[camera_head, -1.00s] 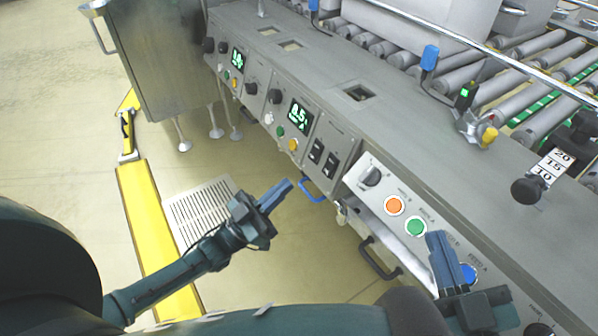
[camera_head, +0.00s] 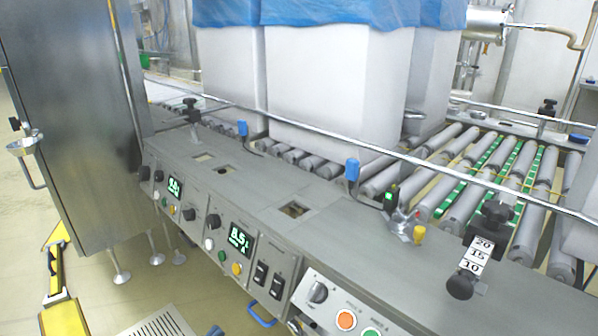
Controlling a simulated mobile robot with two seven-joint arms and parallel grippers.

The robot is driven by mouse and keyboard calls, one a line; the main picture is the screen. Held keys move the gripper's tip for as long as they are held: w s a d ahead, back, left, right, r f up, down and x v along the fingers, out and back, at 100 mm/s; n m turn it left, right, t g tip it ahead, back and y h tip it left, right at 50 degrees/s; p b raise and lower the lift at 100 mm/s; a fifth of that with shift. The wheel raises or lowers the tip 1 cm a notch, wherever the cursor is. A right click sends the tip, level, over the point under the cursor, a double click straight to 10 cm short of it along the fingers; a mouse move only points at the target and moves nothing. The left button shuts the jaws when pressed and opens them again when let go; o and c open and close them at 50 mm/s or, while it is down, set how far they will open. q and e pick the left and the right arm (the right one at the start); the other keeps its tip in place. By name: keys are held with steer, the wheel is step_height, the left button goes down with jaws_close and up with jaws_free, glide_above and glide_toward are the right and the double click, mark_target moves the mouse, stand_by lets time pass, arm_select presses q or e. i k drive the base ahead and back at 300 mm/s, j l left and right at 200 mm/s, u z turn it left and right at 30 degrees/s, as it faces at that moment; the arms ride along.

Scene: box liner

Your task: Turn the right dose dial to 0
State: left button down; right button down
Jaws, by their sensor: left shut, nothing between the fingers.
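Two control panels with green digits sit on the machine's front. The right panel's display (camera_head: 240,238) seems to read 8.5, with smaller digits below. A black round knob (camera_head: 214,221) is at that display's upper left, with a white knob (camera_head: 209,244) below it. I cannot tell from labels which knob is the dose dial, and no pointer mark is readable. The left panel has a smaller display (camera_head: 174,187) and a black knob (camera_head: 188,214). Only the blue fingertips of my left gripper (camera_head: 213,331) show at the bottom edge, shut, below and apart from the panels. My right gripper is out of view.
Black rocker switches (camera_head: 268,278), a grey selector knob (camera_head: 318,292) and an orange button (camera_head: 346,319) lie right of the panels. A blue handle (camera_head: 261,315) sticks out below. A steel cabinet (camera_head: 70,120) stands left. White boxes with blue liners (camera_head: 335,90) stand on rollers behind.

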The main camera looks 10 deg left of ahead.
mark_target(213, 222)
steer(key=k+j, duration=0.75)
steer(key=j, duration=0.15)
